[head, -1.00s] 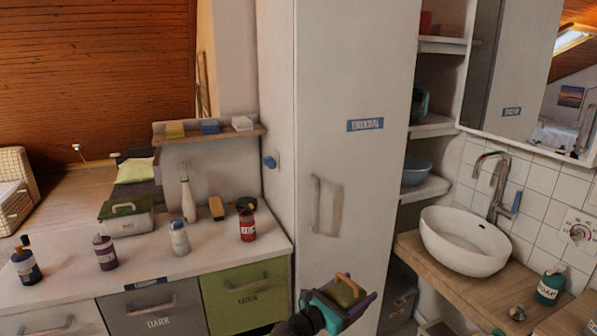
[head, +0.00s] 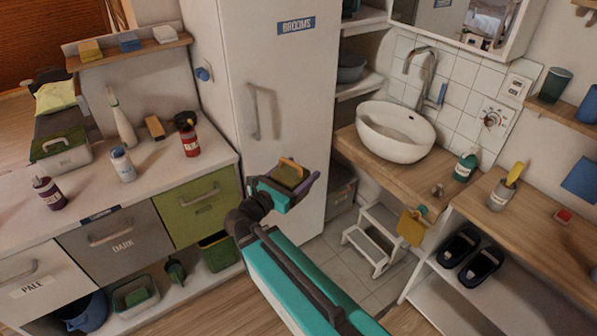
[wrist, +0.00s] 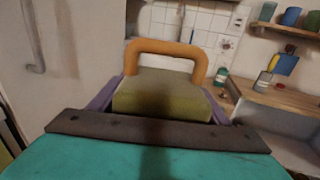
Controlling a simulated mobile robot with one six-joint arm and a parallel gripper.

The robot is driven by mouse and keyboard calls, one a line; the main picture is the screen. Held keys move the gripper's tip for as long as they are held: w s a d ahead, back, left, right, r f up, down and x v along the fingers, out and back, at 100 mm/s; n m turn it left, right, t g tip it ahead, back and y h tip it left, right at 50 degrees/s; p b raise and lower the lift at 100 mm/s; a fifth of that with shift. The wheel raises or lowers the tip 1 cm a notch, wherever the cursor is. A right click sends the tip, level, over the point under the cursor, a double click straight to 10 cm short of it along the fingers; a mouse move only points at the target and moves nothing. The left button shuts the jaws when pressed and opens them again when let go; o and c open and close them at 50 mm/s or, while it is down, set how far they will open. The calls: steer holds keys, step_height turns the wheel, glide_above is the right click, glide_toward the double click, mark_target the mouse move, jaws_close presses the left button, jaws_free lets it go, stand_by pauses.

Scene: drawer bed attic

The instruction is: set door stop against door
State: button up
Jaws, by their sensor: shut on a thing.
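My gripper (head: 284,186) is shut on an olive-green block with an orange loop handle, which I take to be the door stop (head: 287,176). The door stop also shows close up in the wrist view (wrist: 160,95), between purple fingers. It is held in the air in front of the tall white cupboard. The cupboard door (head: 275,110) has a blue BROOMS label and a vertical handle, and looks closed. Its lower part is partly hidden behind my gripper and arm.
A counter (head: 150,165) with bottles and drawers stands left. A basin (head: 396,132) on a wooden top is right of the cupboard. A white step stool (head: 374,240) stands on the tiled floor below it. Black slippers (head: 470,255) lie on a low shelf.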

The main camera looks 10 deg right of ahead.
steer(key=shift+r+p, duration=3)
steer(key=shift+r, duration=0.45)
steer(key=shift+d, duration=0.1)
